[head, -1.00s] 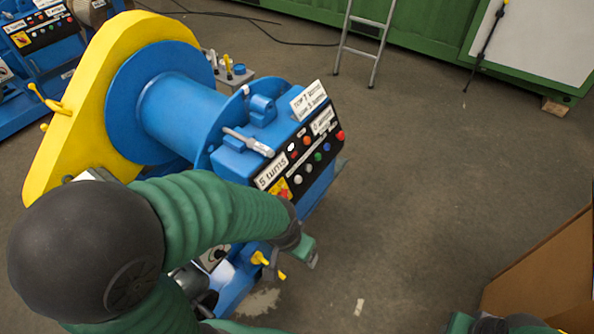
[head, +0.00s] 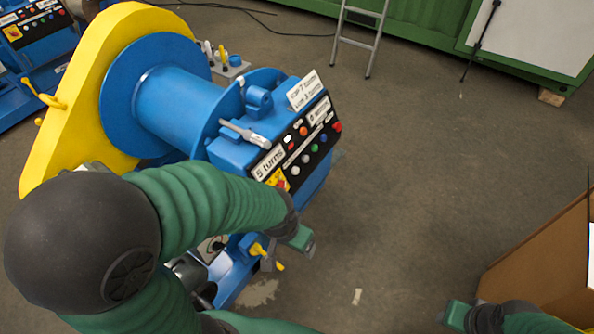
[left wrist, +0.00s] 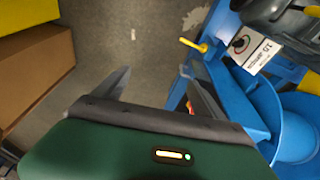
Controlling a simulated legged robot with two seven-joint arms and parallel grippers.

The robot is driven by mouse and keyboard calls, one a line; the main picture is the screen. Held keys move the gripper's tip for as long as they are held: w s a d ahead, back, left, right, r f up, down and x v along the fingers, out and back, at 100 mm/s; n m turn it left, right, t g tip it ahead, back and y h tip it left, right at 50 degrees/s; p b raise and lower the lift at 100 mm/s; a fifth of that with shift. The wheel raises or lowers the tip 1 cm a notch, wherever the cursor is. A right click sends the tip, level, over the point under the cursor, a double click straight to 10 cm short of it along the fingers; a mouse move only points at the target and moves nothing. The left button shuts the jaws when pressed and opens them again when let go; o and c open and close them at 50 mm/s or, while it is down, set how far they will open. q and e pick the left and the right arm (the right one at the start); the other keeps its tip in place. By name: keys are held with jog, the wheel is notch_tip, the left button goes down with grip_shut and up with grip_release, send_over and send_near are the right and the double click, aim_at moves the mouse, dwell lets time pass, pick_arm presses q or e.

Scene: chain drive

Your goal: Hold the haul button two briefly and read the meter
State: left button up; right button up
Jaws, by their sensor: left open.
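The blue winch (head: 180,100) has a black control panel (head: 310,150) on its sloped right side, with several coloured buttons in rows. I cannot tell which is haul button two. White cards on it read "5 turns" (head: 268,161) and a small value too blurred to read surely. A round dial on a white plate shows low on the machine in the left wrist view (left wrist: 240,44); its reading is illegible. My left gripper (head: 308,243) is below and right of the panel, apart from the buttons, its fingers spread in the left wrist view (left wrist: 158,92). My right gripper (head: 450,312) is at the bottom right.
A yellow guard (head: 85,80) covers the drum's left side. A yellow handle (head: 258,250) sits low on the frame near my left gripper. A cardboard box (head: 540,250) stands at right. A ladder (head: 372,50) leans on a green container (head: 425,20). Floor right of the winch is clear.

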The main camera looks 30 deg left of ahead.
pick_arm(q)
grip_shut()
dwell(0.3)
dwell(1.2)
